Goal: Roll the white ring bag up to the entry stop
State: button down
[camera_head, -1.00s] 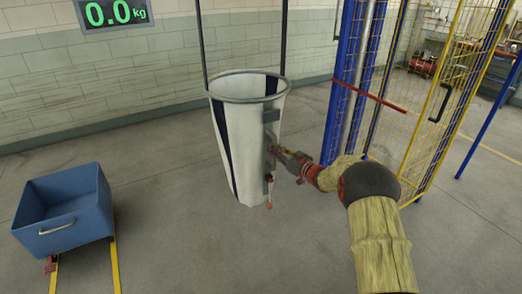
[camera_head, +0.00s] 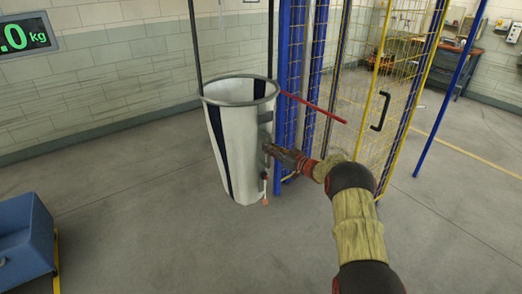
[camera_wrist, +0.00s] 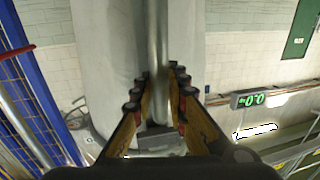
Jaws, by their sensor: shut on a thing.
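The white ring bag (camera_head: 238,150) hangs upright from two dark straps, with a grey ring around its open top and dark blue stripes down its side. My gripper (camera_head: 270,150) is at its right side, shut on the bag's grey handle. In the wrist view the fingers of my gripper (camera_wrist: 157,95) close around a vertical metal bar (camera_wrist: 158,45) in front of the pale bag cloth (camera_wrist: 105,60). A red bar (camera_head: 315,107) juts from the blue post just right of the bag's rim; whether they touch I cannot tell. It may be the entry stop.
A blue and yellow mesh cage (camera_head: 375,110) with a black door handle stands to the right. A blue cart (camera_head: 25,240) sits on yellow rails at the lower left. A green-digit weight display (camera_head: 27,36) is on the wall. The floor between cart and bag is clear.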

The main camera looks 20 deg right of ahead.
jog(key=w+d, duration=0.2)
jog(key=d, duration=0.6)
jog(key=shift+w, duration=0.15)
jog(key=shift+a, duration=0.1)
jog(key=c, duration=1.7)
grip_release()
jog(key=shift+c, duration=0.2)
jog(key=v, duration=1.2)
